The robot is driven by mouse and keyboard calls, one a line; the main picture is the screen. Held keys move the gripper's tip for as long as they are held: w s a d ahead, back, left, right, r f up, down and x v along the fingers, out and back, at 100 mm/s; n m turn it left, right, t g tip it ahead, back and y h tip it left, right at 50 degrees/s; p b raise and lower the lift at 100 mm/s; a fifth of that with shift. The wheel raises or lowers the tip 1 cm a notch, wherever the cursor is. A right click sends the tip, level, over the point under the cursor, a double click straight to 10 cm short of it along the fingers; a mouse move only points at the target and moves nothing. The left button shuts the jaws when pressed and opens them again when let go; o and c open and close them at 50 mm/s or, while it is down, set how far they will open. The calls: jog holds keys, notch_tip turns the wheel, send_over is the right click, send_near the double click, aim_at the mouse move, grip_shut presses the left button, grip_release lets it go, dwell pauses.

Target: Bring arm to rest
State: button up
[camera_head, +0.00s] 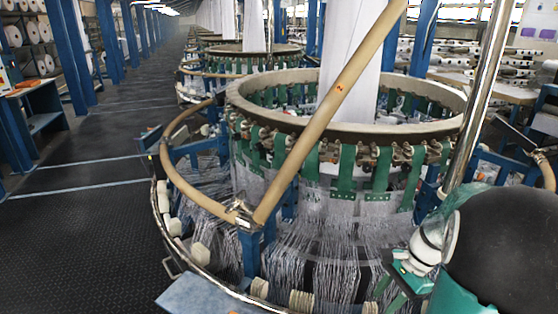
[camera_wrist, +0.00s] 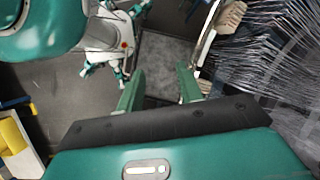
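In the wrist view my gripper (camera_wrist: 160,88) shows as two green fingers set apart, with nothing between them. Dark and grey floor lies beyond the fingertips. The gripper is open and empty. A rounded teal part of my arm fills the upper left of that view, and white and teal parts of my body show below it. In the head view, teal, white and black rounded parts stand at the lower right; they look like my arm. I cannot make out the gripper's fingers there.
A circular loom (camera_head: 236,98) with hanging threads fills the head view's middle and right. Its threads (camera_wrist: 285,65) show at the wrist view's right. A tan tube (camera_head: 332,98) and shiny pole (camera_head: 482,95) rise before it. The dark aisle (camera_head: 75,235) at left is clear.

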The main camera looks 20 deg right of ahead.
jog(key=s+a+r+n+t+h, duration=0.2)
jog(key=a+r+n, duration=0.5)
jog(key=a, duration=0.4)
jog(key=s+a+r+n+t+h, duration=0.2)
jog(key=s+a+r+n+t, duration=0.1)
jog(key=a+r+n, duration=0.5)
jog(key=s+a+n, duration=0.1)
jog(key=a+n, duration=0.1)
jog(key=shift+a+h, duration=0.35)
jog(key=shift+h, duration=0.05)
jog(key=shift+s+r, duration=0.1)
